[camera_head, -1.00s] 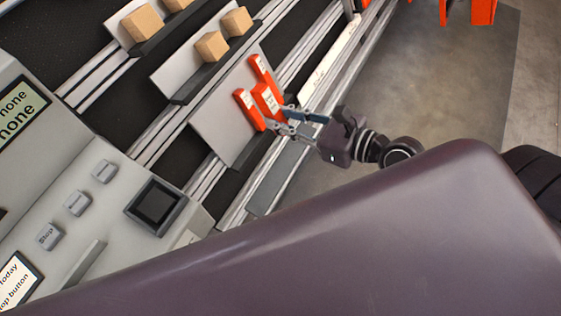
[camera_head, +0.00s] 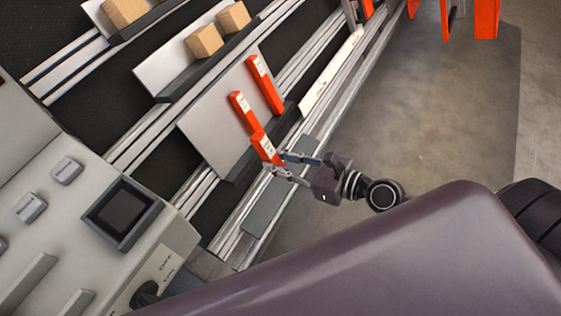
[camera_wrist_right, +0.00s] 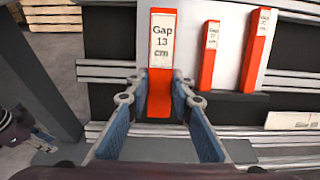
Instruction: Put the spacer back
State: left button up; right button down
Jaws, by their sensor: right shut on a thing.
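My right gripper (camera_head: 283,166) is shut on an orange spacer (camera_head: 266,148), labelled "Gap 13 cm" in the right wrist view (camera_wrist_right: 160,60). The held spacer is at the near edge of a light grey upright plate (camera_head: 213,125); I cannot tell whether it touches the plate. Two other orange spacers stand against the plate: a smaller one (camera_head: 242,110) and a longer one (camera_head: 265,85). They also show right of the held spacer in the right wrist view, the smaller (camera_wrist_right: 209,55) and the longer (camera_wrist_right: 258,50). My left gripper (camera_wrist_right: 42,134) shows small at the left there, its jaws unclear.
A control console (camera_head: 75,200) with buttons and a small dark screen stands at the lower left. A grey ledge (camera_head: 265,208) runs below the gripper. Orange parts (camera_head: 486,18) are at the upper right. The floor at right is clear.

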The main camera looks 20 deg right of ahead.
jog(key=shift+x, duration=1)
pick_arm(q)
jog(key=shift+w+r, duration=0.35)
pick_arm(e)
jog(key=shift+w+a+f, duration=0.3)
jog(key=shift+w+f, duration=0.1)
jog(key=shift+w, duration=0.05)
